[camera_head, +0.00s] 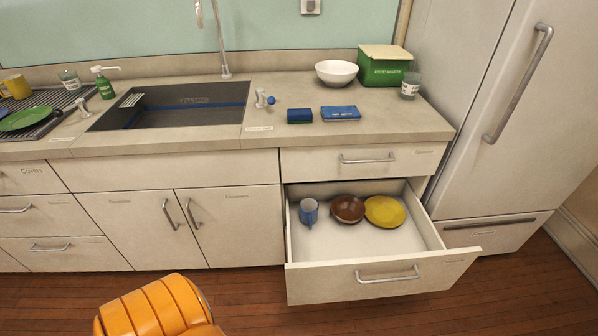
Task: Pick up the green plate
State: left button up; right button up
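The green plate (24,118) lies on the dark ribbed drying rack (57,103) at the far left of the counter, beside the sink. Its left edge is cut off by the picture's edge. A yellow mug (17,86) stands behind it on the rack. Neither of my grippers shows in the head view.
An orange padded seat-like object (156,308) stands in front. The sink (176,104) and green soap bottle (104,85) are right of the rack.

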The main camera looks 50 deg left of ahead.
aim_at(27, 118)
jog(key=u, duration=3.15)
